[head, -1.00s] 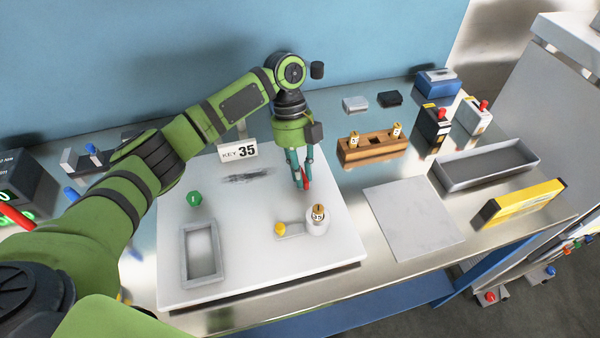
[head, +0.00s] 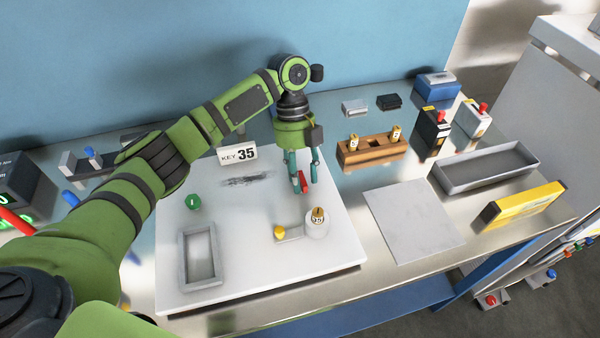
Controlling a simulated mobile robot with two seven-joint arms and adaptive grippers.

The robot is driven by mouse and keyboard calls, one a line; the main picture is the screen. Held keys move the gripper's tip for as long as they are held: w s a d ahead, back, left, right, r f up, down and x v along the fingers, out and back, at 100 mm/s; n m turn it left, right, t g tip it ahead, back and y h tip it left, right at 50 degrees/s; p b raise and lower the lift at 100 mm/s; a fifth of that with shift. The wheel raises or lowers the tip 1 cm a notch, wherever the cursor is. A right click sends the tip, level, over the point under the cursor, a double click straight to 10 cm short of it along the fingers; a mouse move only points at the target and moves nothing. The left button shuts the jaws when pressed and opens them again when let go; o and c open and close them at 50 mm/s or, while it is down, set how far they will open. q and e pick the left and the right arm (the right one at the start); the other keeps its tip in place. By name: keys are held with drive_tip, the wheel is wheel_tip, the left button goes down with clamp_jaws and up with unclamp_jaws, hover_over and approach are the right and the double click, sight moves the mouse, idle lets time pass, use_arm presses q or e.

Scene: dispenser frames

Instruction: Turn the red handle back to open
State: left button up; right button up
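A small red handle (head: 304,181) shows at the back right of the white board (head: 250,285), between the fingers of my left gripper. My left gripper (head: 304,186) points down over it from above. Its two teal fingers stand apart with a gap visible around the red piece, so it is open. The fingers partly hide the handle and whatever it is mounted on. My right gripper is not in view.
Just in front stand a white cylinder (head: 317,226) with a numbered top and a yellow knob (head: 280,232). A wooden rack (head: 372,150) stands right.

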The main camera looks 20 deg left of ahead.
use_arm(q)
drive_tip(key=v, duration=1.2)
drive_tip(key=shift+f, duration=0.1)
